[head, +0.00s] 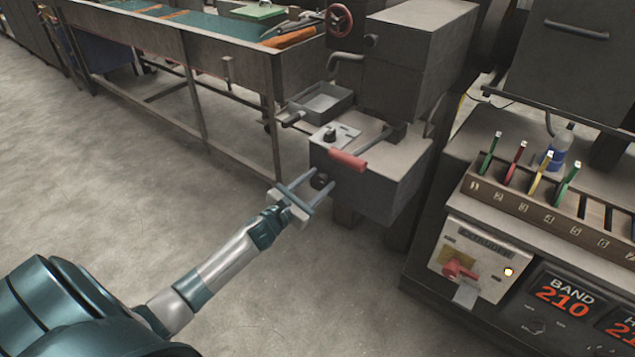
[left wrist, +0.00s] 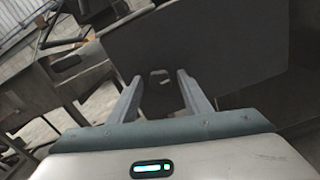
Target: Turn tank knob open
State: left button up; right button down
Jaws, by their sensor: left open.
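The tank is a grey box-shaped housing (head: 385,185) with a light top, in the middle of the head view. A round black knob (head: 322,179) sits on its front face. My left gripper (head: 319,182) is open, with its two fingers pointing at the front face and the knob between the fingertips. In the left wrist view the fingers (left wrist: 160,84) stand apart, with the dark knob (left wrist: 158,78) framed between them. I cannot tell whether either finger touches it. A second black knob (head: 331,135) is on a pale plate on top of the housing. My right gripper is not in view.
A red-gripped handle (head: 347,160) juts out just above the front knob. A small grey tray (head: 321,103) is behind the top plate. A long metal workbench (head: 225,65) stands at the back left. A control console (head: 480,255) is at the right. The floor at left is clear.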

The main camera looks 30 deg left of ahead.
pick_arm(q)
jog(key=c, duration=1)
jog(key=shift+c, duration=0.2)
